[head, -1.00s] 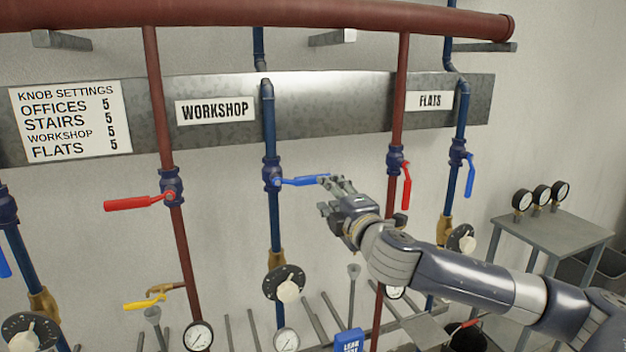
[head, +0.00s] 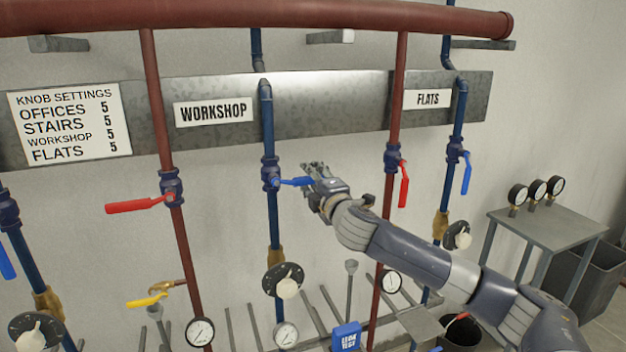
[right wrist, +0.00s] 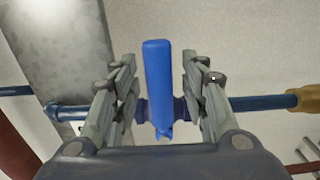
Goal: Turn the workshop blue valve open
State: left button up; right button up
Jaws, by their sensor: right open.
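The workshop blue valve (head: 270,172) sits on the blue pipe beside the WORKSHOP sign (head: 213,109). Its blue handle (head: 292,182) points to the right, across the pipe. My right gripper (head: 312,178) is at the handle's outer end. In the right wrist view the handle (right wrist: 158,80) stands between the two open fingers of the gripper (right wrist: 159,95), with a gap on each side. In the head view the gripper hides the handle's tip. My left gripper is not in view.
A red handle (head: 140,205) sticks out left on the neighbouring red pipe. On the right, the FLATS pipes carry a red handle (head: 404,186) and a blue handle (head: 466,174), both hanging down. A knob dial (head: 283,281) is below the workshop valve. A gauge table (head: 553,232) stands right.

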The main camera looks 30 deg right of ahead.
grip_shut()
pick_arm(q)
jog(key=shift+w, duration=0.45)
pick_arm(e)
jog(key=shift+f, duration=0.15)
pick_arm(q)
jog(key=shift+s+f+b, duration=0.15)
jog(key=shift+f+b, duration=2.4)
pick_arm(e)
jog(key=shift+w+a+f+m, duration=0.35)
jog(key=shift+a+f+m, duration=1.1)
jog(key=shift+m, duration=1.6)
jog(key=shift+w+a+f+m, duration=0.3)
jog(key=shift+a+f+m, duration=1.1)
jog(key=shift+m, duration=1.6)
jog(key=shift+w+a+f+m, duration=0.35)
jog(key=shift+a+f+m, duration=1.1)
jog(key=shift+m, duration=1.6)
grip_release()
jog(key=shift+a, duration=0.1)
